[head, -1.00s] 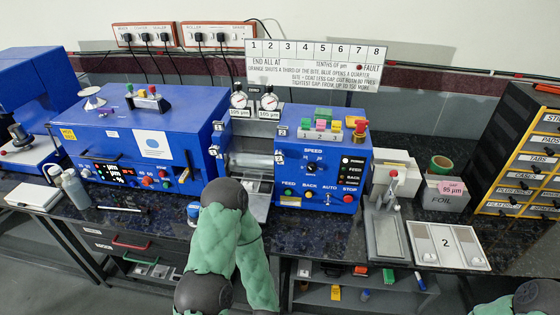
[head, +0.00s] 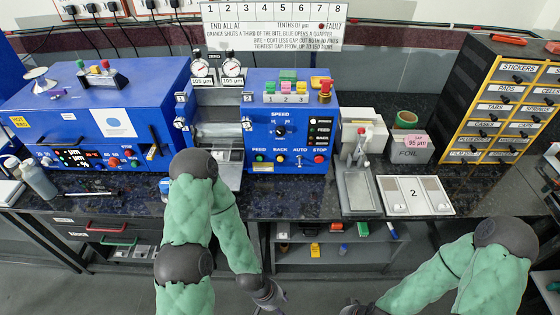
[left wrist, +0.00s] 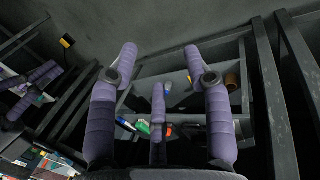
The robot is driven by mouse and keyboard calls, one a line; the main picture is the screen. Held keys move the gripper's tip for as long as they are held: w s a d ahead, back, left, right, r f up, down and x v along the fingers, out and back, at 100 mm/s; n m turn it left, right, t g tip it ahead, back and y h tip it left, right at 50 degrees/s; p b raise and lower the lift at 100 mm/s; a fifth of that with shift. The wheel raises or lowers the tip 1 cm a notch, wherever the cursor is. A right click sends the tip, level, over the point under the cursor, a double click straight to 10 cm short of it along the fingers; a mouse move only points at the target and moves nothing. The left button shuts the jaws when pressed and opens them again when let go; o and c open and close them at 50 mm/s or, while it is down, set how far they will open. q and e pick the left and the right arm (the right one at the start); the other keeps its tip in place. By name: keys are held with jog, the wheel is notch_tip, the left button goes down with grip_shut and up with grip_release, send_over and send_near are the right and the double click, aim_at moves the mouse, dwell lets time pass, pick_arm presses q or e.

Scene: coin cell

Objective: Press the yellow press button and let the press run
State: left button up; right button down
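My left gripper (left wrist: 160,68) is open and empty in the left wrist view, its purple fingers spread below bench level, toward the lower shelf. In the head view my left wrist (head: 268,294) hangs at the bottom edge, fingers cut off. My right gripper shows partly in the left wrist view (left wrist: 30,90); its opening is unclear. Its wrist (head: 360,309) is at the head view's bottom edge. A blue roller machine (head: 290,115) carries a yellow BACK button (head: 281,169). I cannot pick out the press or its yellow button for certain; neither gripper is at any button.
A long blue box machine (head: 95,105) stands left on the dark bench. A shelf (head: 335,262) is below the bench.

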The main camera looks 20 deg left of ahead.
pick_arm(q)
grip_shut()
dwell(1.1)
